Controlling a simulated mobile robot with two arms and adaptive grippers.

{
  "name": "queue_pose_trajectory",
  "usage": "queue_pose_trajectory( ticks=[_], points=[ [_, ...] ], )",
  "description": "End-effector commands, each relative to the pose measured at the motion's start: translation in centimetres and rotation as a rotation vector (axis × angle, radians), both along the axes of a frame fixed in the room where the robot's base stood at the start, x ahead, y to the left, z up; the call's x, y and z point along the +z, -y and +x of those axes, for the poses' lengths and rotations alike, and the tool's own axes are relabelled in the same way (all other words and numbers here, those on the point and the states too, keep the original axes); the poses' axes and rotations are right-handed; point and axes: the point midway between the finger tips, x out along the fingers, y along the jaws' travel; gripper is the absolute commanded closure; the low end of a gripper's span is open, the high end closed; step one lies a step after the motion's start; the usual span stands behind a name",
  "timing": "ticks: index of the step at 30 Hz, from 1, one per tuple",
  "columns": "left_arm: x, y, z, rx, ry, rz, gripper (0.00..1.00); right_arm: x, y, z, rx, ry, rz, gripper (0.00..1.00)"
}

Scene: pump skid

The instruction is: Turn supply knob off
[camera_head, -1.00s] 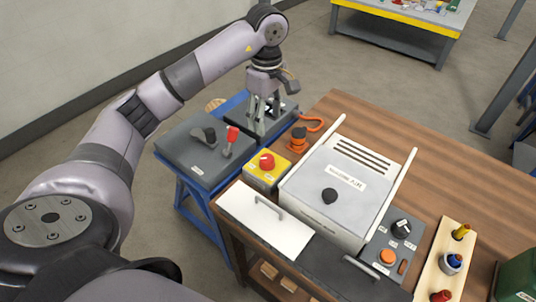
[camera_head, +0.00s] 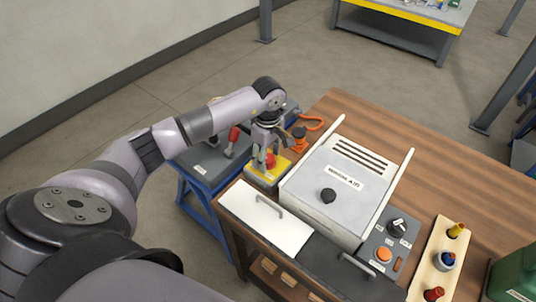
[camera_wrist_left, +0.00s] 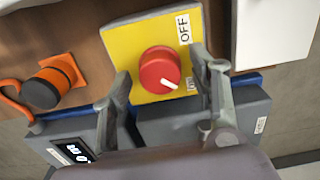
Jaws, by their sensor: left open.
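The supply knob is a red round knob (camera_wrist_left: 160,70) with a white pointer mark, on a yellow plate (camera_wrist_left: 120,40). In the left wrist view the pointer aims to the lower right, toward a small label; an OFF label (camera_wrist_left: 184,28) is at the upper right. In the head view the red knob (camera_head: 270,160) sits on the yellow box (camera_head: 262,178) at the table's left edge. My left gripper (camera_head: 265,159) is directly over it, fingers pointing down. In the wrist view its open fingers (camera_wrist_left: 164,80) stand either side of the knob, apart from it. My right gripper is not in view.
An orange-and-black plug (camera_head: 299,139) with an orange cable is beside the yellow box. A grey cabinet (camera_head: 335,185) stands to the right. A white panel with a handle (camera_head: 262,217) is in front. A blue stand with a red lever (camera_head: 233,138) is at left.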

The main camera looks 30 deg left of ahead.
Motion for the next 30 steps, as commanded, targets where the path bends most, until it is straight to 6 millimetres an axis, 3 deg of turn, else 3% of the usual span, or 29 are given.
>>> queue_pose_trajectory(
  ticks=[4,25,30],
  points=[
    [0.0,0.01,0.0,0.0,0.0,0.0,0.46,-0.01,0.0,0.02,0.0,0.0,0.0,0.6],
    [0.04,0.01,-0.02,0.0,-0.001,0.0,0.92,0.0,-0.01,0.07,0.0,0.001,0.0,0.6],
    [0.02,0.01,-0.02,0.006,-0.001,0.0,0.94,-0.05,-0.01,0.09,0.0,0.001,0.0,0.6]
  ],
)
